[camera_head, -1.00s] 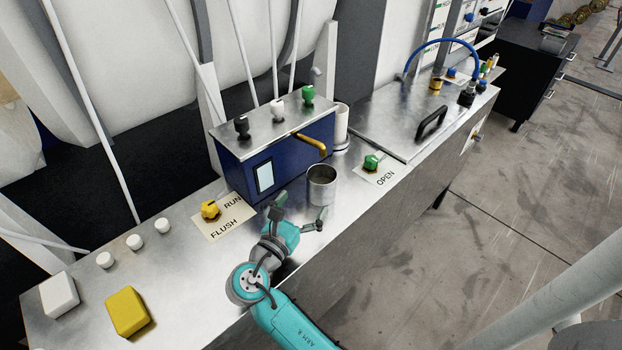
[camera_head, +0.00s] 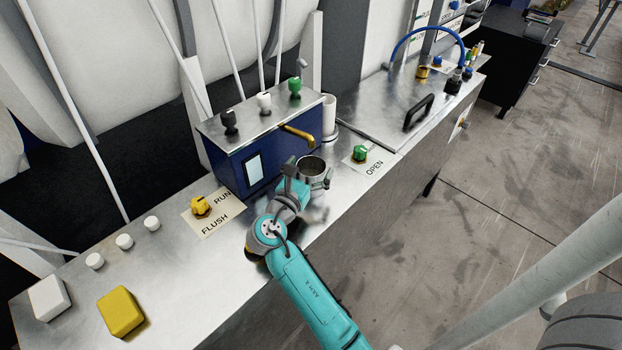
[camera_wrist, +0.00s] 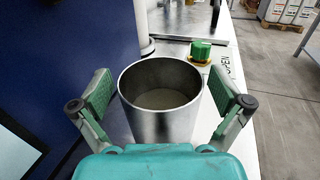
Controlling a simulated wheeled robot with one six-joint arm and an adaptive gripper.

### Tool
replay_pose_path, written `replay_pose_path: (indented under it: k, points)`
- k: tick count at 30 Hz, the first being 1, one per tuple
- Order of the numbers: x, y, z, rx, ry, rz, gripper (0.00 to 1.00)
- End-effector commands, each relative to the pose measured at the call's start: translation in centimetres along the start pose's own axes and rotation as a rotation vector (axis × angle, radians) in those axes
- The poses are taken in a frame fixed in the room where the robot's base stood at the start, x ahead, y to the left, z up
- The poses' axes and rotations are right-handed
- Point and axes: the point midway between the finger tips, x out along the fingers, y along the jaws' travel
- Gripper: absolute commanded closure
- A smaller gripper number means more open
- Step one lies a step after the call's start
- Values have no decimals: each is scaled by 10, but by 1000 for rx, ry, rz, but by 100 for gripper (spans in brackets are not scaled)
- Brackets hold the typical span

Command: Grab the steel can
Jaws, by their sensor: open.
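The steel can (camera_head: 312,168) stands upright on the metal counter in front of the blue dispenser box, under its brass spout. In the wrist view the open-topped steel can (camera_wrist: 160,113) sits between my two fingers, with some grey content or its floor showing inside. My gripper (camera_head: 308,180) is at the can, with one finger on each side. In the wrist view my gripper (camera_wrist: 162,100) is open, with a visible gap between the can wall and each finger pad. The lower part of the can is hidden behind my gripper body.
The blue box (camera_head: 262,140) with three knobs stands close on the left. A green knob (camera_head: 360,153) by the OPEN label is beyond the can. A yellow knob (camera_head: 201,206), a yellow block (camera_head: 121,312) and a white block (camera_head: 49,298) are on the counter's near left.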

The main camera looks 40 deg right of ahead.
Motion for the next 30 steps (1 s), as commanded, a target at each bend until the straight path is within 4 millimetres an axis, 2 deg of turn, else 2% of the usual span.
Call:
replay_pose_path:
  k: [7,8,14,15,16,17,25,30]
  points:
    - [2,0,0,0,0,0,0]
    - [2,0,0,0,0,0,5]
    - [2,0,0,0,0,0,55]
    - [2,0,0,0,0,0,61]
    - [2,0,0,0,0,0,61]
    - [2,0,0,0,0,0,67]
    - [2,0,2,1,-1,0,67]
    - [2,0,12,2,-1,0,67]
